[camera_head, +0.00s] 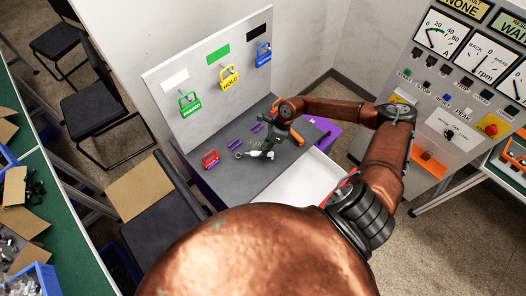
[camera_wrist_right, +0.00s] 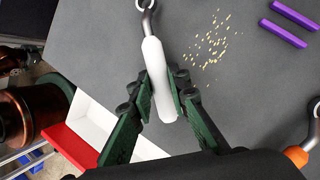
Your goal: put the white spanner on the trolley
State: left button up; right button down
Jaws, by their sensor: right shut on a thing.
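The white spanner (camera_wrist_right: 154,75) has a white handle and a metal ring end pointing to the top of the right wrist view. My right gripper (camera_wrist_right: 160,101) is shut on its handle, with a green finger on each side. In the head view my right gripper (camera_head: 268,150) is low over a grey worktop (camera_head: 262,182), and the spanner (camera_head: 243,155) shows small beside it. I cannot tell whether the spanner touches the worktop. I cannot tell for sure which surface is the trolley. My left gripper is not in view.
An orange-handled tool (camera_wrist_right: 297,156), two purple bars (camera_wrist_right: 284,24) and yellowish crumbs (camera_wrist_right: 209,40) lie on the worktop. A red padlock (camera_head: 210,159) is near its left edge. An open white drawer (camera_head: 300,181) is in front. A panel with padlocks (camera_head: 229,80) stands behind.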

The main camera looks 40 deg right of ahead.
jog(key=shift+f+b, duration=0.4)
jog(key=shift+f, duration=0.15)
jog(key=c, duration=1.7)
grip_release()
jog(key=shift+c, duration=0.2)
